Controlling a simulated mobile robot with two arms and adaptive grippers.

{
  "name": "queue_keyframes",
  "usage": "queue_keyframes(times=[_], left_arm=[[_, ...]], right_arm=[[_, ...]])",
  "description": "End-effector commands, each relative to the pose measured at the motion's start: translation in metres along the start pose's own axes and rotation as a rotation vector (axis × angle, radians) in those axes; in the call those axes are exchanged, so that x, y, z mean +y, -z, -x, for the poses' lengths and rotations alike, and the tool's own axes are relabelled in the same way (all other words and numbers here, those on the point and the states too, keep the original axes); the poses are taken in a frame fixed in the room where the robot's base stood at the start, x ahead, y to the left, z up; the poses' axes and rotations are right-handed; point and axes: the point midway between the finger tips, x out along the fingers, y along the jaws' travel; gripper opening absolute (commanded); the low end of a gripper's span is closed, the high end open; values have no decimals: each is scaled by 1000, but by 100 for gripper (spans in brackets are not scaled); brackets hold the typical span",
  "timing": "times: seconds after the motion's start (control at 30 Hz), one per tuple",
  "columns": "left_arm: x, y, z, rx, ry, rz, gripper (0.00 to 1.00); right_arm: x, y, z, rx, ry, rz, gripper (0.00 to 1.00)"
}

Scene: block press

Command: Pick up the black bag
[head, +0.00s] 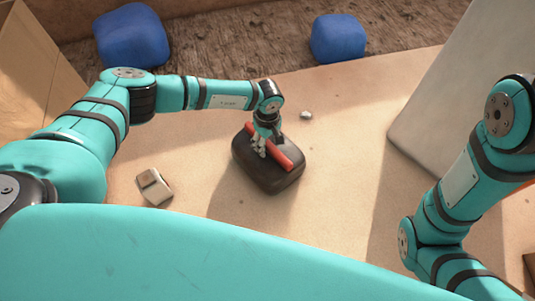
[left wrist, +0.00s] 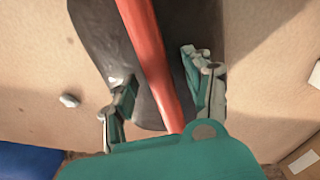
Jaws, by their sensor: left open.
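The black bag (head: 265,178) lies on the tan floor near the middle of the head view, with a red bar (head: 289,152) along its top. My left gripper (head: 260,148) is over the bag at the red bar. In the left wrist view, the left gripper (left wrist: 158,90) is open, with one finger on each side of the red bar (left wrist: 150,55) and the dark bag (left wrist: 102,40) below. I cannot tell whether the fingers touch the bar. My right arm shows at the right of the head view, but its gripper is out of view.
A small beige-grey block (head: 154,187) lies left of the bag and a small pale stone (head: 306,115) beyond it. Two blue blocks (head: 132,36) (head: 338,38) sit at the back. A pale slab (head: 455,85) stands at right. Floor around the bag is mostly clear.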

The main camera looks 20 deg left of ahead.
Motion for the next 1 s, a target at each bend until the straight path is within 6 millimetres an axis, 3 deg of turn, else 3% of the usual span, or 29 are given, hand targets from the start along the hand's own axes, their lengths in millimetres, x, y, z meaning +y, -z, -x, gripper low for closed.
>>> queue_keyframes(times=[0.17, 0.57, 1.0], left_arm=[[0, 0, 0, 0, 0, 0, 51], [0, 0, 0, 0, 0, 0, 0], [1, 0, 1, 0, -2, 0, 0]], right_arm=[[0, 2, -3, 11, 2, 1, 0], [0, 2, -2, 8, 1, 0, 0], [0, 1, -1, 2, -1, 0, 0]])
